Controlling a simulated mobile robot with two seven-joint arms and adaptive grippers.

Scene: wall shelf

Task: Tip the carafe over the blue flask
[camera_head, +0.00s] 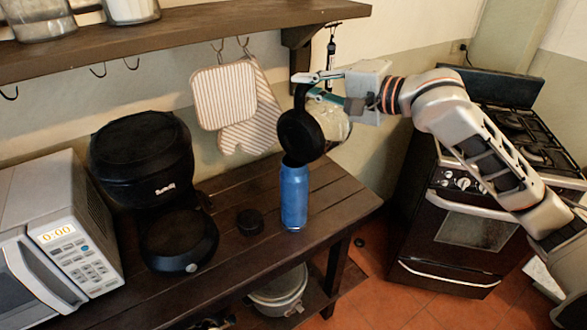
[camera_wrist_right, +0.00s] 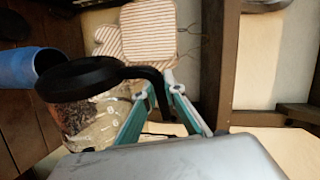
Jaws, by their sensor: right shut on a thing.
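The carafe (camera_head: 334,118) has a clear glass body and a black lid and handle. It is held tilted, with its black rim low and left, just above the mouth of the blue flask (camera_head: 293,198). My right gripper (camera_head: 306,84) is shut on the carafe's handle. In the right wrist view the carafe (camera_wrist_right: 92,112) shows a dark brown patch through its glass, and its rim is close to the blue flask (camera_wrist_right: 26,66). The flask stands upright on the table; its opening is hidden by the carafe. No stream can be made out. My left gripper is out of view.
A small black cap (camera_head: 250,221) lies on the wooden table (camera_head: 335,205), left of the flask. A black coffee maker (camera_head: 150,170) and a microwave (camera_head: 60,240) stand further left. Striped mitts (camera_head: 225,95) hang under the shelf (camera_head: 200,30). A stove (camera_head: 470,190) is right.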

